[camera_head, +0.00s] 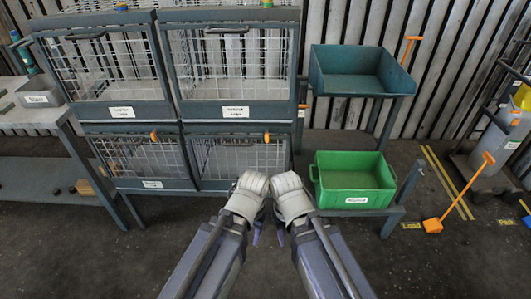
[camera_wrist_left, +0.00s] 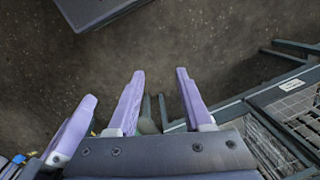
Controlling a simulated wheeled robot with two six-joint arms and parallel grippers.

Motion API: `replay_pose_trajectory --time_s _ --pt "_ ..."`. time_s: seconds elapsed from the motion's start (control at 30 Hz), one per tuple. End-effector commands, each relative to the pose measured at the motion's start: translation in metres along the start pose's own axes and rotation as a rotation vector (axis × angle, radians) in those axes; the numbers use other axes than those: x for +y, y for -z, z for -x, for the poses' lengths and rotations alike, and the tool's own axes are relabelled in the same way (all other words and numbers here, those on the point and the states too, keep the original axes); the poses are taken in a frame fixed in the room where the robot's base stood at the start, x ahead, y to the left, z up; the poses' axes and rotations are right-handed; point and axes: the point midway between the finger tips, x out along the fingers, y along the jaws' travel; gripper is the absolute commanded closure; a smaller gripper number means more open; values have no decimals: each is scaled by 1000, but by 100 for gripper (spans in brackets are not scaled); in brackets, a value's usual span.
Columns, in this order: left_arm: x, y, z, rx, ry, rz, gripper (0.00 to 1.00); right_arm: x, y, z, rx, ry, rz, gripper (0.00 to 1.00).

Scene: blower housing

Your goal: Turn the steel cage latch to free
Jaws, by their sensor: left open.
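Wire-mesh cages stand in two rows in the head view: upper left (camera_head: 105,70), upper right (camera_head: 230,65), lower left (camera_head: 140,158) and lower right (camera_head: 240,158). Their labels are too small to read, so I cannot tell which is the steel cage. Orange latch-like tabs show on the lower left cage (camera_head: 154,136) and lower right cage (camera_head: 266,138). My left gripper (camera_head: 257,235) hangs low in front of the cages, apart from them; its purple fingers are open and empty in the left wrist view (camera_wrist_left: 160,72). My right gripper (camera_head: 280,237) is close beside it, mostly hidden.
A green bin (camera_head: 354,197) sits on a low shelf at right, with a teal tray (camera_head: 345,85) above. An orange long-handled tool (camera_head: 433,225) stands on the floor at right. A workbench (camera_head: 35,115) is at left. Open floor lies in front.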

Motion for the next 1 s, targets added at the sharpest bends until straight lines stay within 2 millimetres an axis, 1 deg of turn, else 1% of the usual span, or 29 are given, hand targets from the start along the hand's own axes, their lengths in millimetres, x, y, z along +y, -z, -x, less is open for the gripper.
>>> replay_pose_trajectory --time_s 0.03,0.1,0.2,0.3,0.47,0.57,0.6,0.67,0.7,0.77,0.8,0.9,1.0 --pt "3 3 -38 1 -1 2 50 -4 2 -38 0 -1 0 50" --pt "3 5 -63 3 -2 7 50 -6 4 -63 0 -1 1 50" --pt "2 8 -95 6 -5 20 50 -9 6 -94 0 -2 1 50" --pt "-2 11 -119 11 -11 38 50 -11 7 -118 0 -2 1 50" --pt "-14 18 -149 26 -19 81 50 -14 9 -146 0 -3 1 50" --pt "-26 24 -166 44 -20 124 50 -15 10 -162 0 -3 1 50" --pt "-34 27 -173 54 -18 149 50 -16 10 -168 0 -3 2 50" --pt "-50 35 -183 80 -6 202 50 -17 10 -178 0 -4 2 50" --pt "-65 42 -187 106 10 249 50 -17 11 -181 0 -4 2 50" --pt "-92 56 -188 162 55 336 50 -17 11 -183 0 -4 2 50" --pt "-109 65 -185 205 94 389 50 -17 11 -182 0 -4 2 50" --pt "-142 89 -174 319 190 498 50 -17 11 -180 0 -4 2 50" --pt "-166 112 -160 440 275 574 50 -17 11 -180 0 -4 1 50"
